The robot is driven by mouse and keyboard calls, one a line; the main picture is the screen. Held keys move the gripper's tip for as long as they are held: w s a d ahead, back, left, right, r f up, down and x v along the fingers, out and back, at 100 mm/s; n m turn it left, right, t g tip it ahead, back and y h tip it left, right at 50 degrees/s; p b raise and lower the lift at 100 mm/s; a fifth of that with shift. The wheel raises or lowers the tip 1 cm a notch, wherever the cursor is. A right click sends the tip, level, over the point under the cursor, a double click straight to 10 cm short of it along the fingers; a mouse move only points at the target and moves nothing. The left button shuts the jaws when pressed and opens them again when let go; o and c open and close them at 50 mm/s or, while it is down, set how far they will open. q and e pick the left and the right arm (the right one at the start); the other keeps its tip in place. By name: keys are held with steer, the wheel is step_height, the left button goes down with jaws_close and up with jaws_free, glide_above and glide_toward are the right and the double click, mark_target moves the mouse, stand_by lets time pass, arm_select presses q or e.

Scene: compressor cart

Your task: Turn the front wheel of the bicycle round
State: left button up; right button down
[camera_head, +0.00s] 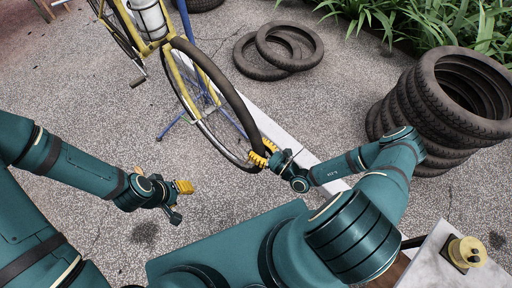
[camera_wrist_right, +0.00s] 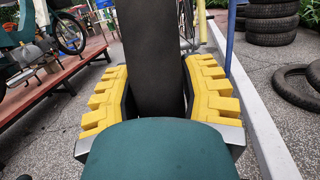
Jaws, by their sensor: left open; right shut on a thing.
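The yellow bicycle (camera_head: 176,72) is held up off the ground by a blue stand (camera_head: 196,50). Its front wheel (camera_head: 222,88), with a black tyre, points toward me. My right gripper (camera_head: 262,153) is at the near lower part of the wheel, its yellow fingers on both sides of the tyre. In the right wrist view the tyre (camera_wrist_right: 150,60) runs between the yellow fingers (camera_wrist_right: 157,95), which are shut on it. My left gripper (camera_head: 182,198) is open and empty, to the left of the wheel and apart from it.
A tall stack of tyres (camera_head: 450,95) stands at the right, and two tyres (camera_head: 280,48) lie flat behind the wheel. A white kerb strip (camera_head: 270,125) runs beside the wheel. A table corner (camera_head: 440,262) is at lower right. The paving (camera_head: 90,110) at left is clear.

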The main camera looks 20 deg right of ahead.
mark_target(257, 166)
steer(key=shift+t+y, duration=0.5)
steer(key=shift+t, duration=0.4)
steer(key=f+b, duration=0.3)
steer(key=f, duration=0.1)
steer(key=f+b, duration=0.2)
steer(key=shift+s+d+f+b, duration=0.15)
steer(key=shift+s+f+b, duration=0.1)
steer(key=shift+s+b, duration=0.1)
steer(key=shift+n+t+y, duration=0.5)
steer(key=shift+t+y, duration=0.3)
step_height(257, 166, down, 5)
steer(key=shift+w+f+b, duration=0.1)
steer(key=shift+w+b, duration=0.05)
steer(key=shift+b, duration=0.7)
steer(key=shift+w+a+f+n+t+y, duration=0.1)
steer(key=shift+f+t+y, duration=0.05)
steer(key=shift+f, duration=0.4)
steer(key=shift+w+a+f+n+t+y, duration=0.1)
steer(key=shift+w+f+t+y, duration=0.1)
steer(key=shift+f, duration=0.4)
steer(key=shift+w+f+n+t+y, duration=0.1)
steer(key=shift+f+t+y, duration=0.05)
steer(key=shift+f, duration=0.4)
steer(key=shift+c, duration=2.2)
jaws_free()
steer(key=shift+s+f, duration=0.1)
steer(key=v, duration=0.7)
